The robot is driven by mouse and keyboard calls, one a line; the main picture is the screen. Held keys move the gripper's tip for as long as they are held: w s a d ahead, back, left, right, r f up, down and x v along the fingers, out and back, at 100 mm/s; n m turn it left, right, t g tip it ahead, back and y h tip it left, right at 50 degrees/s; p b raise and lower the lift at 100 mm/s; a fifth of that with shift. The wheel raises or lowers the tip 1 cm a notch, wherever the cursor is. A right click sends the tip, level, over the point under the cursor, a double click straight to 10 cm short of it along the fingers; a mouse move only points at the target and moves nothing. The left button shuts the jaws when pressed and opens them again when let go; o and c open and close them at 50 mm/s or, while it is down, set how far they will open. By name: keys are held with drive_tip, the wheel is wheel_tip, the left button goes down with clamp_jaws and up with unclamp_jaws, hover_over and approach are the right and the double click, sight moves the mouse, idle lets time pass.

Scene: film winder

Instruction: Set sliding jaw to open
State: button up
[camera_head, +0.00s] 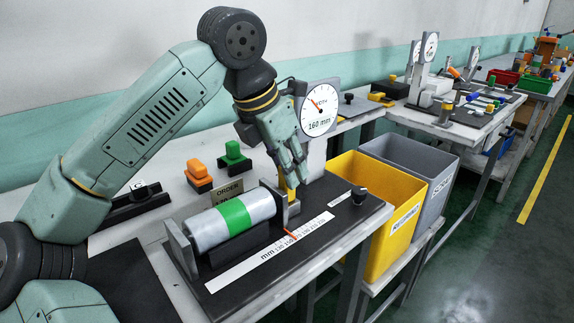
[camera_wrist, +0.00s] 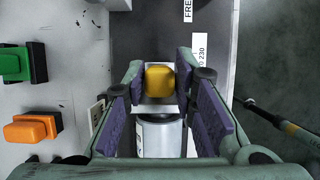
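The sliding jaw (camera_head: 293,207) is a grey block with an upright yellow handle (camera_head: 282,184), at the right end of the measuring fixture. It stands against or very near the end of a silver roll with a green band (camera_head: 235,215); a gap cannot be made out. In the wrist view the yellow handle top (camera_wrist: 160,80) lies between my fingers. My gripper (camera_head: 297,178) points down over the jaw, open, with its fingers on either side of the handle. Contact with the handle cannot be made out. The fingers partly hide the handle in the head view.
A fixed end plate (camera_head: 181,249) holds the roll's left end. A scale (camera_head: 270,252) with a red pointer runs along the front. The dial (camera_head: 319,108) shows 160 mm. A dark knob (camera_head: 359,195) stands right of the jaw. Orange (camera_head: 199,175) and green (camera_head: 234,157) blocks stand behind.

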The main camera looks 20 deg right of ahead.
clamp_jaws()
drive_tip(key=shift+d, duration=0.1)
idle(0.3)
drive_tip(key=d, duration=0.1)
drive_tip(key=w+d, duration=0.1)
drive_tip(key=d, duration=0.1)
drive_tip(key=w+d+p, duration=0.1)
drive_tip(key=d, duration=0.1)
drive_tip(key=shift+d, duration=0.15)
drive_tip(key=shift+o, duration=2.4)
unclamp_jaws()
